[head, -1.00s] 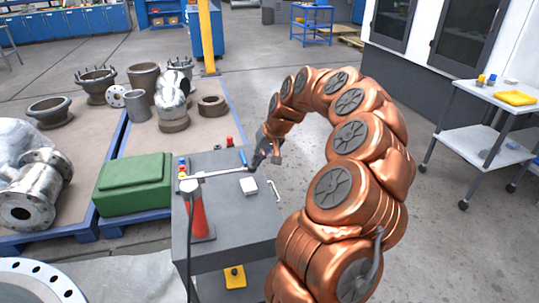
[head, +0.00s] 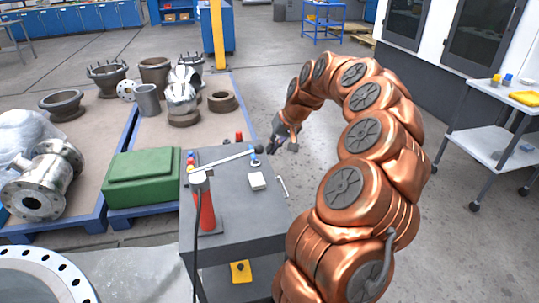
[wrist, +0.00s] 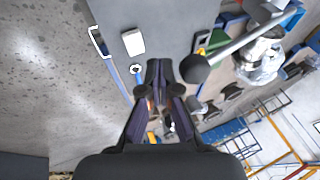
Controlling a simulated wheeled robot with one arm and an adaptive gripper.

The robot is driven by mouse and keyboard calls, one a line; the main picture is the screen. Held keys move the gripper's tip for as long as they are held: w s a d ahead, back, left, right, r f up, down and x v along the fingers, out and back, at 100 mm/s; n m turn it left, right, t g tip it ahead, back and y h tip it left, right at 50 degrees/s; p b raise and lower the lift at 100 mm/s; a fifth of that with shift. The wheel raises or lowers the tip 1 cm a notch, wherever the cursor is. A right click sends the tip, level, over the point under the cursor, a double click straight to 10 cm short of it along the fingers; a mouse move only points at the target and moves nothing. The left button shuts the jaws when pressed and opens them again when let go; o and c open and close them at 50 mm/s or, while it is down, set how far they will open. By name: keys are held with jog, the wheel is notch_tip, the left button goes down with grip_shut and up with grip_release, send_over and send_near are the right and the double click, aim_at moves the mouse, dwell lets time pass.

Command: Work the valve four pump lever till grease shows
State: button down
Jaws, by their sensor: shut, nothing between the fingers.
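The red pump (head: 207,212) stands on the dark grey cart, with a silver head on top. Its long silver lever (head: 228,160) runs up and to the right from the head and ends in a dark ball knob (head: 258,149). In the wrist view the lever (wrist: 245,40) comes in from the upper right, and the knob (wrist: 195,68) sits just right of my fingertips. My gripper (wrist: 161,70) is shut and empty; I cannot tell whether it touches the knob. In the head view my gripper (head: 274,151) is just right of the knob. No grease can be made out.
The cart top (head: 240,205) also holds a white block (head: 258,181), a hex key (head: 282,187) and a blue-handled tool (wrist: 138,78). A green case (head: 142,178) and metal valve bodies (head: 45,180) lie to the left.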

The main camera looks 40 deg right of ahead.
jog(key=b+v, duration=0.2)
jog(key=v, duration=0.8)
jog(key=shift+d+r, duration=0.25)
jog(key=shift+d, duration=0.05)
jog(key=shift+s, duration=0.1)
